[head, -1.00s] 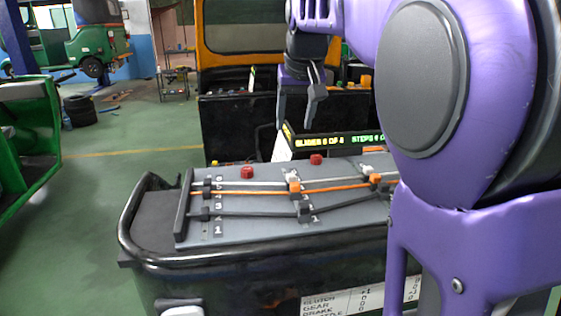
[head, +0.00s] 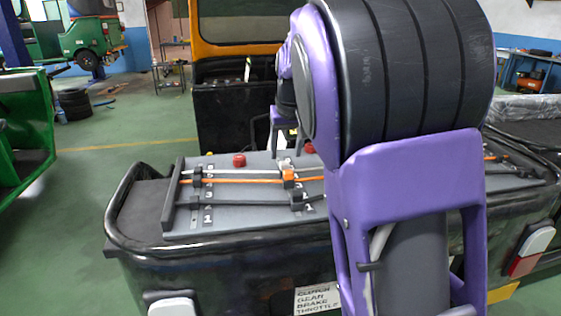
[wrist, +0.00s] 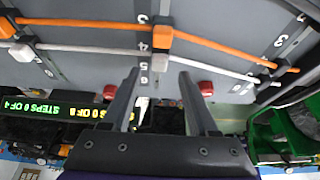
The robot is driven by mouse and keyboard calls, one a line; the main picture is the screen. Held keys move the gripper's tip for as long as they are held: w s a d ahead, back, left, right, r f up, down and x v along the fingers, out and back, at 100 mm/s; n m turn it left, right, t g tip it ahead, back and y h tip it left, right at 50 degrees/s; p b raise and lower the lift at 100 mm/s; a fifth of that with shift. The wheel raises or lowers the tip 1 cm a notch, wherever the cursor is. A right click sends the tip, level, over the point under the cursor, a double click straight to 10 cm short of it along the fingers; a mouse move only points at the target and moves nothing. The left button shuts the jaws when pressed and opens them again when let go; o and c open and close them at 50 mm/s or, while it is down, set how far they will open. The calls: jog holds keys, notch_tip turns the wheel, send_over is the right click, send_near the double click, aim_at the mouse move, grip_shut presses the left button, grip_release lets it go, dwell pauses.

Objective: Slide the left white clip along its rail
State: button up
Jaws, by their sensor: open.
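The left white clip (head: 285,161) sits on a thin white rail (head: 240,172) near the back of the grey sloping panel, just behind an orange clip (head: 288,174). In the wrist view the white clip (wrist: 159,62) appears between my open fingertips (wrist: 158,76), with the orange clip (wrist: 162,38) beyond it. My gripper is empty; I cannot tell how far it is above the clip. In the head view my arm hides much of the gripper and the panel's right part. A second white clip (wrist: 21,52) shows at the wrist view's left edge.
Orange (head: 225,181) and dark (head: 240,201) rails run beside the white one. Red knobs (head: 239,160) stand at the panel's back edge. A lit display (wrist: 80,112) is near the gripper in the wrist view. A green vehicle (head: 24,130) stands at left; open floor lies between.

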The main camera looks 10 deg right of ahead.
aim_at(285, 162)
jog(key=shift+x, duration=1.95)
grip_shut()
